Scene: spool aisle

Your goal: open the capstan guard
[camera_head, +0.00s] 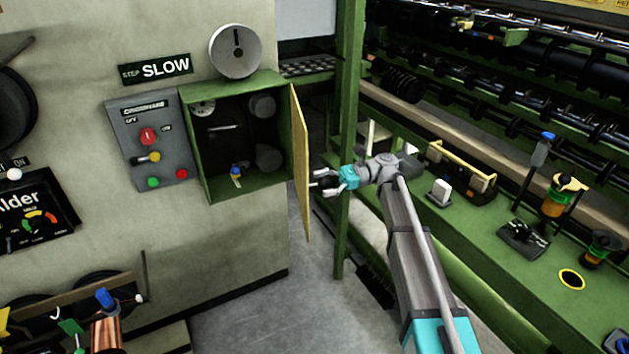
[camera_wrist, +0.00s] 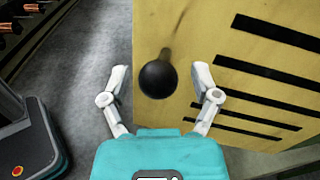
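The capstan guard (camera_head: 301,165) is a yellow panel swung out from the right edge of a green box (camera_head: 248,190) on the machine wall. In the head view it is seen nearly edge-on, and the box interior shows. In the wrist view the guard (camera_wrist: 245,50) is a yellow plate with black slots and a round black knob (camera_wrist: 158,80). My gripper (camera_head: 322,181) is at the guard's right side. In the wrist view my gripper (camera_wrist: 162,78) has its fingers spread on either side of the knob, with gaps on both sides.
A green post (camera_head: 347,130) stands close behind my gripper. A green bench (camera_head: 500,255) with several small items runs along the right. A grey switch panel (camera_head: 152,140) is left of the box. Bare floor (camera_head: 250,315) lies below the guard.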

